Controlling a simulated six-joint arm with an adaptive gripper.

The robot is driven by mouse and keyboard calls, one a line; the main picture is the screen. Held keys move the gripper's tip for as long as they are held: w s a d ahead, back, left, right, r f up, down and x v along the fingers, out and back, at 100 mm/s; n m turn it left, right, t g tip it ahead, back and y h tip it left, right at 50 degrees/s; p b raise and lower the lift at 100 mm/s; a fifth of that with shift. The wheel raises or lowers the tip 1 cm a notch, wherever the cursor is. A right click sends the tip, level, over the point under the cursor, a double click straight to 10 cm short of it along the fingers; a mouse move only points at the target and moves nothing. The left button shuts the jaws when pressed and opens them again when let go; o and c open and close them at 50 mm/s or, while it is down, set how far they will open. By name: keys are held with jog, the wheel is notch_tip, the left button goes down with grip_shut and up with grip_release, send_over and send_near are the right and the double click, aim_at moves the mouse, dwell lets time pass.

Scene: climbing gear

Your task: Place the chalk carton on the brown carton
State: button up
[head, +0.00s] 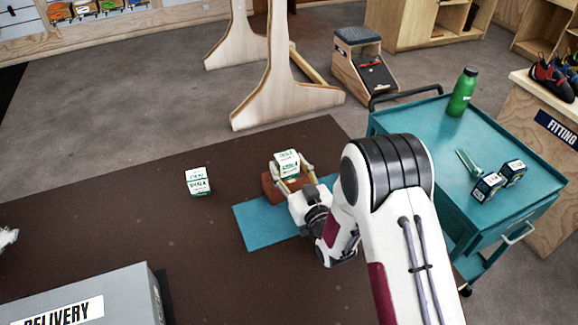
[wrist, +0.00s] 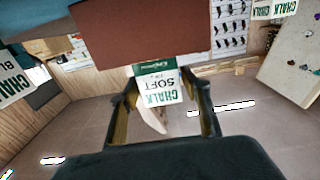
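A white and green chalk carton (head: 287,163) is between the fingers of my gripper (head: 294,178). In the wrist view the fingertips (wrist: 160,82) meet both sides of this carton (wrist: 158,90), whose print is upside down there. The reddish-brown carton (head: 269,188) is directly beneath it on a teal mat (head: 258,228), partly hidden by my gripper. A brown face, seemingly this carton (wrist: 140,30), fills the upper middle of the wrist view against the chalk carton's green edge. I cannot tell whether the chalk carton touches the brown one or hovers just above it.
A second white and green carton (head: 198,182) stands on the dark brown table (head: 120,215) to the left. A grey delivery box (head: 95,290) is at the front left. A teal cart (head: 510,205) with a green bottle (head: 462,92) and small boxes (head: 488,187) stands right.

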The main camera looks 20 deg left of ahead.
jog(key=shift+r, duration=0.15)
dwell(0.3)
jog(key=v, duration=1.2)
jog(key=shift+r, duration=0.1)
dwell(0.9)
